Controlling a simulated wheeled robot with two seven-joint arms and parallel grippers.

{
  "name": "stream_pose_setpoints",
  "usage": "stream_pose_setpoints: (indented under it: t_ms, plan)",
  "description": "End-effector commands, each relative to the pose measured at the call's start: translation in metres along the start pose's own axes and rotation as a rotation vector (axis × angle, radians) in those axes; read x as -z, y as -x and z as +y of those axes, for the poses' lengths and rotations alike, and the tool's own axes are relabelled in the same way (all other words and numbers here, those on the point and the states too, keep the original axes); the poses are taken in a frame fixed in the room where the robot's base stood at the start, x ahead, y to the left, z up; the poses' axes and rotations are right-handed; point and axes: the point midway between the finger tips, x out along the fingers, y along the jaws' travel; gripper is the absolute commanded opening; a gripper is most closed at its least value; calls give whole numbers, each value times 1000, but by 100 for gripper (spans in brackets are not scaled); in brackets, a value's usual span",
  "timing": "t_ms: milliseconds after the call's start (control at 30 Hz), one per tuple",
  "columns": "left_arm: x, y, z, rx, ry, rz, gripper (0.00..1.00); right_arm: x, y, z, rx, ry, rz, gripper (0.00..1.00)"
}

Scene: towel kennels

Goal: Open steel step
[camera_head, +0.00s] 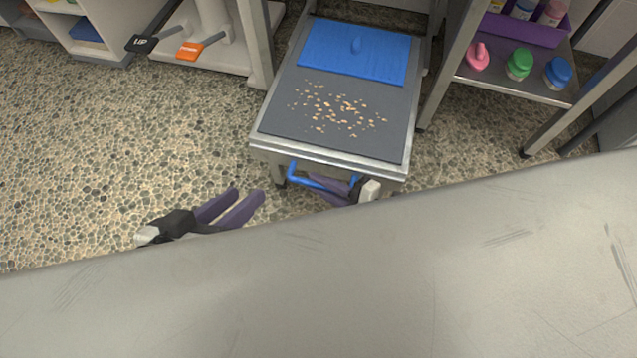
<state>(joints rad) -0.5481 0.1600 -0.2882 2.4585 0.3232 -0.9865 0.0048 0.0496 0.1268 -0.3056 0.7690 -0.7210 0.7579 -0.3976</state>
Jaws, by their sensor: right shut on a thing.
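The steel step (268,116) is a low steel-framed platform with a dark grey top, standing out on the floor in the upper middle. A blue handle (303,181) runs along its front edge. My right gripper (331,185) is at the right part of this handle and shut on it; the steel surface in front hides part of the arm. My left gripper (250,202) is open and empty, its purple fingers apart, over the floor left of the handle.
A blue mat (354,52) and scattered tan crumbs (338,109) lie on the step. A steel tabletop (320,290) fills the foreground. A shelf (510,82) with bottles stands right. Black and orange pedals (190,51) are at upper left. Pebbled floor on the left is clear.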

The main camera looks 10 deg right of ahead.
Motion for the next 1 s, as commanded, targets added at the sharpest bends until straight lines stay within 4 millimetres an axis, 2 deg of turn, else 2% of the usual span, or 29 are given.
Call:
stream_pose_setpoints:
  t_ms: [333, 367, 467, 800, 867, 1000]
  plan:
    - [1, 0, -1, 2, -1, 1, 31, -3, 1, 1, -2, 0, -8, 0]
    - [1, 0, -1, 2, -1, 2, 31, -3, 1, 1, -2, 0, -8, 16]
    - [2, 1, 0, 1, -2, 4, 31, -3, 1, 1, -2, 0, -8, 32]
    - [5, 3, 1, 0, -3, 8, 31, -1, 3, 1, -1, 0, -4, 32]
    - [7, 4, 1, 3, -6, 7, 31, -1, 8, 2, -1, -1, -5, 32]
    - [7, 6, -1, 20, -16, -15, 31, 0, 32, 3, 2, 0, -7, 32]
